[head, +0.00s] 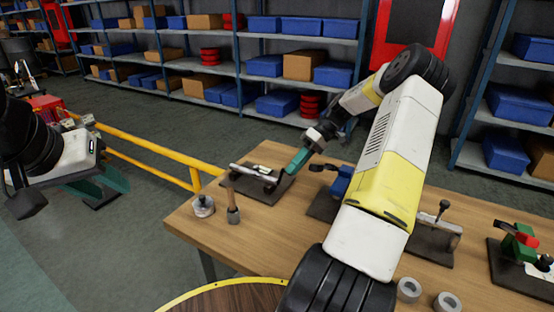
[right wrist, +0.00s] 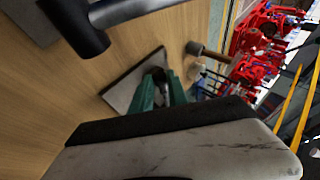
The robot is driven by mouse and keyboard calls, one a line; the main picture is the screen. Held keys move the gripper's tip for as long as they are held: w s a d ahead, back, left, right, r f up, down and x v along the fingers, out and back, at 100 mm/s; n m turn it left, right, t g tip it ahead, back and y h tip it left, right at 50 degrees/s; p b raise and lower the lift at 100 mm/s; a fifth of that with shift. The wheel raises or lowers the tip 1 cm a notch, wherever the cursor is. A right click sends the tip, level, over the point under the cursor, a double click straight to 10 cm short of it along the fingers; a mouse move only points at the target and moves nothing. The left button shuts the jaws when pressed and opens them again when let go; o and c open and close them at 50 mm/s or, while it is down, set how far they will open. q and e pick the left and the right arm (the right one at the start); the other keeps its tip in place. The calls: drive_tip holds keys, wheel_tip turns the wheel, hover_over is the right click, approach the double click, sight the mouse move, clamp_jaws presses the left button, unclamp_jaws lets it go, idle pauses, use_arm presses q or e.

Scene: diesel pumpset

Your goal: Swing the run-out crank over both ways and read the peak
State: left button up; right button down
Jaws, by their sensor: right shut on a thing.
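The run-out fixture (head: 252,170) sits on a dark plate near the left end of the wooden table in the head view, with a pale bar lying across it. My right gripper (head: 297,162) reaches down to the fixture's right side. In the right wrist view my right gripper (right wrist: 163,88) has its teal fingers close together, shut on a small grey part that looks like the crank, over the dark plate (right wrist: 122,92). The fingers hide most of that part, and I cannot read any dial. My left gripper (head: 97,188) is open and empty, left of the table.
A round pot with a dark top (head: 203,206) and a wooden-handled tool (head: 233,204) stand at the table's left edge. A blue device (head: 340,182), a grey lever fixture (head: 438,236) and metal rings (head: 409,290) are further right. A yellow rail (head: 150,147) runs behind my left gripper.

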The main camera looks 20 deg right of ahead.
drive_tip(key=f+g+y, duration=0.1)
drive_tip(key=w+d+f+m+g+y, duration=0.1)
drive_tip(key=y, duration=0.1)
drive_tip(key=shift+w+d+f+y, duration=0.1)
drive_tip(key=shift+d+f+y, duration=0.05)
drive_tip(key=shift+y, duration=0.15)
drive_tip(key=shift+w+d+f+m+g+y, duration=0.15)
drive_tip(key=shift+f+m+g+y, duration=0.15)
drive_tip(key=shift+f+g+y, duration=0.35)
drive_tip(key=shift+d+f+m+g+y, duration=0.1)
drive_tip(key=shift+f+m+g+y, duration=0.2)
drive_tip(key=shift+y, duration=0.55)
drive_tip(key=c, duration=1.3)
unclamp_jaws()
drive_tip(key=shift+r, duration=0.15)
